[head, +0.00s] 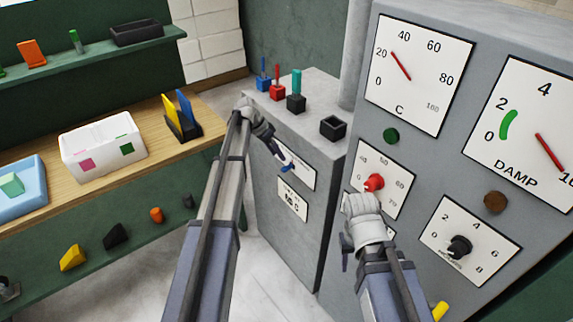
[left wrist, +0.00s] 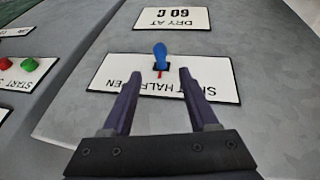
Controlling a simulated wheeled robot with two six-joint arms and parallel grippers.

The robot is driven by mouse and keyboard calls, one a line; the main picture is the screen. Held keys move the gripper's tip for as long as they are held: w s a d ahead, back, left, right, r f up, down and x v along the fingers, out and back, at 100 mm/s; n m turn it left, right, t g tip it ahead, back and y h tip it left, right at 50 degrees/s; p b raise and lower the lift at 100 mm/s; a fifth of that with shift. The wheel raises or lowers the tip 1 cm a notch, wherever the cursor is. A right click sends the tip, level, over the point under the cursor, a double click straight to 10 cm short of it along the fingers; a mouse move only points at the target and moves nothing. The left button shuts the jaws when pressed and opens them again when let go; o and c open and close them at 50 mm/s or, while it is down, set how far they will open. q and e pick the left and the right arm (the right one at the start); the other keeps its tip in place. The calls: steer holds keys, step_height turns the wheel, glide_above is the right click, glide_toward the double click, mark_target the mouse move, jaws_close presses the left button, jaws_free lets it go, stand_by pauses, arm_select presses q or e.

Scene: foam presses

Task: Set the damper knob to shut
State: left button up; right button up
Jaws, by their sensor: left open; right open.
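The damper knob, a small blue lever (left wrist: 160,52), stands in a slot on a white plate (left wrist: 232,86) marked shut, half and open, with its text upside down in the left wrist view. A red mark shows just below its base, near HALF. In the head view the knob (head: 287,168) is partly hidden by my left gripper (head: 279,156). In the left wrist view my left gripper (left wrist: 160,72) is open and empty, its fingertips at either side just below the knob, with no clear contact. My right gripper (head: 352,246) is open in front of the tall cabinet.
A DAMP gauge (head: 517,160) has its needle near 10 and a green band between 0 and 2. A C gauge (head: 415,85), red knob (head: 374,182) and black knob (head: 460,246) share the tall cabinet. Coloured tools and a black box (head: 333,127) stand on the lower cabinet.

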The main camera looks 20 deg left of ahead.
mark_target(287, 168)
arm_select(q)
steer(key=b+x, duration=0.5)
steer(key=x, duration=0.1)
steer(key=shift+a+f, duration=0.1)
steer(key=shift+f, duration=0.15)
steer(key=shift+w+d+f+b, duration=0.15)
steer(key=shift+d+f+b, duration=0.25)
steer(key=shift+b, duration=0.35)
steer(key=shift+a, duration=0.1)
jaws_close()
stand_by(0.5)
